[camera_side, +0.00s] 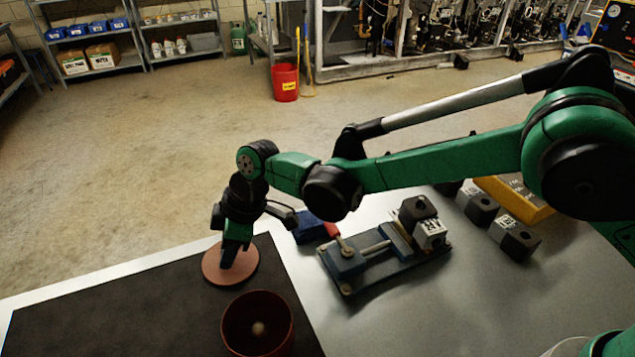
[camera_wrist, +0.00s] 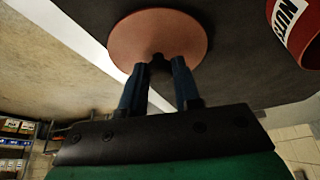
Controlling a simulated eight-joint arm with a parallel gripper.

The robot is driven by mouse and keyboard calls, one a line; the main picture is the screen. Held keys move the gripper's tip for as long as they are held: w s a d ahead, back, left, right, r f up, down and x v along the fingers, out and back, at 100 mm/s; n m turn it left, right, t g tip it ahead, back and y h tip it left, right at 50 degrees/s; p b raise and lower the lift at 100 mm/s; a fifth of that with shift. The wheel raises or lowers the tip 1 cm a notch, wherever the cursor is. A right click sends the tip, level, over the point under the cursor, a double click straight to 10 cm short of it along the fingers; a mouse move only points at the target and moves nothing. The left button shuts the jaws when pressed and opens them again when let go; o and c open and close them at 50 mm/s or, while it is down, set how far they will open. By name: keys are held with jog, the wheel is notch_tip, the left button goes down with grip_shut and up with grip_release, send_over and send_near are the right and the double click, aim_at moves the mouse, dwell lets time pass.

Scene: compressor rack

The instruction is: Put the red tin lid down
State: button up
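The red tin lid (camera_side: 212,266) is a flat reddish-brown disc at the far edge of the dark mat (camera_side: 120,318). It also shows in the wrist view (camera_wrist: 150,32). My gripper (camera_side: 229,262) points down at the lid's middle. In the wrist view my two blue fingers (camera_wrist: 158,66) close around the small dark knob at the lid's centre. The lid looks level, close to the mat; I cannot tell whether it touches. The open red tin (camera_side: 230,330) stands nearer the camera on the mat, with a pale round thing inside. Its label shows in the wrist view (camera_wrist: 291,22).
A blue vise-like fixture (camera_side: 365,262) stands right of the mat on the metal table (camera_side: 430,310). A blue block with a red end (camera_side: 312,229) lies behind it. Several dark blocks (camera_side: 515,240) and a yellow tray (camera_side: 515,198) are farther right. The mat's left part is clear.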

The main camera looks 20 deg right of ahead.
jog(key=o, duration=0.4)
jog(key=shift+o, duration=0.2)
jog(key=v, duration=1.2)
jog(key=s+d+r+m+t+h, duration=0.1)
jog(key=d+r+m, duration=0.15)
jog(key=d, duration=0.35)
jog(key=s+d+r+m+t, duration=0.1)
jog(key=d+r+m+t, duration=0.1)
jog(key=d+m, duration=0.35)
jog(key=s+d+f+m+t+h, duration=0.1)
jog(key=s+d+m, duration=0.2)
jog(key=d, duration=0.4)
jog(key=s+d+f+m+t+h, duration=0.2)
jog(key=s+d+m, duration=0.2)
jog(key=s+d, duration=0.2)
jog(key=shift+d, duration=1.15)
